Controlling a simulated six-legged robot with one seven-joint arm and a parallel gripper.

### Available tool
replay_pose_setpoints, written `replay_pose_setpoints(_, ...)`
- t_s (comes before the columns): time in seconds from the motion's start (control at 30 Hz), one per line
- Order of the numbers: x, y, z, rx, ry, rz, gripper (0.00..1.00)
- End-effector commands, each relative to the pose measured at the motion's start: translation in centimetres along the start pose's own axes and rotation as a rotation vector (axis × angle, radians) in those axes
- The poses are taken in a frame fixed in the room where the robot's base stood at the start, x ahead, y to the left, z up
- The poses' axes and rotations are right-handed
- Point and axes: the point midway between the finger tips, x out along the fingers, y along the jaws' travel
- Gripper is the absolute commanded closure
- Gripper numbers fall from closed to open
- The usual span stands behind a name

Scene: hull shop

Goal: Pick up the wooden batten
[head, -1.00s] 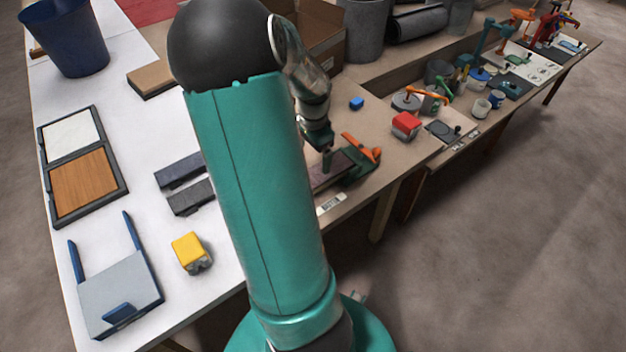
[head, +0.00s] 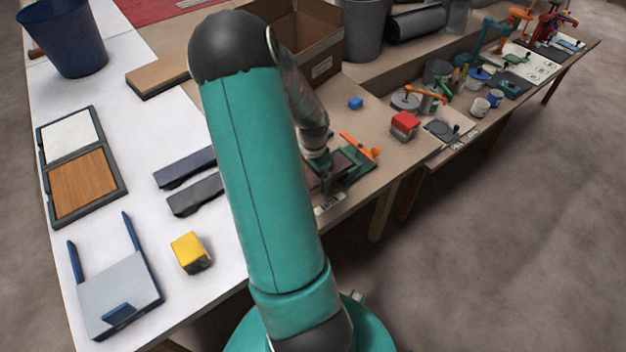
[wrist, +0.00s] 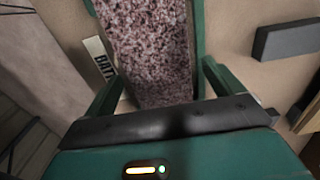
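No piece is clearly marked as the wooden batten. A long tan wooden piece (head: 165,77) lies at the back left of the white table in the head view. My gripper (wrist: 160,92) is open in the wrist view, its two green fingers apart. They point toward a reddish speckled strip (wrist: 150,45) between green edges, with a label reading "BAT" (wrist: 98,60) beside it. I cannot tell if the strip is a batten or a lined holder. In the head view, my gripper (head: 318,168) is low over this green fixture (head: 358,164), partly hidden by my arm.
Two dark grey bars (head: 195,194), a yellow block (head: 190,252) and a blue-grey tray (head: 120,297) lie on the white table (head: 130,215). A cardboard box (head: 320,40) is behind.

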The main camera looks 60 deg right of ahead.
Motion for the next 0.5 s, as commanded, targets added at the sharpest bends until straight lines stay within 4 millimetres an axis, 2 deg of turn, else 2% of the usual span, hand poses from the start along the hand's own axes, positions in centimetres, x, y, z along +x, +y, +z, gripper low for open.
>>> replay_pose_setpoints(0.03, -0.01, 0.0, 0.0, 0.0, 0.0, 0.0, 0.15)
replay_pose_setpoints(0.27, -0.03, 0.0, 0.01, 0.0, 0.0, 0.0, 0.6)
replay_pose_setpoints(0.5, -0.1, -0.03, 0.0, 0.0, 0.0, -0.001, 0.6)
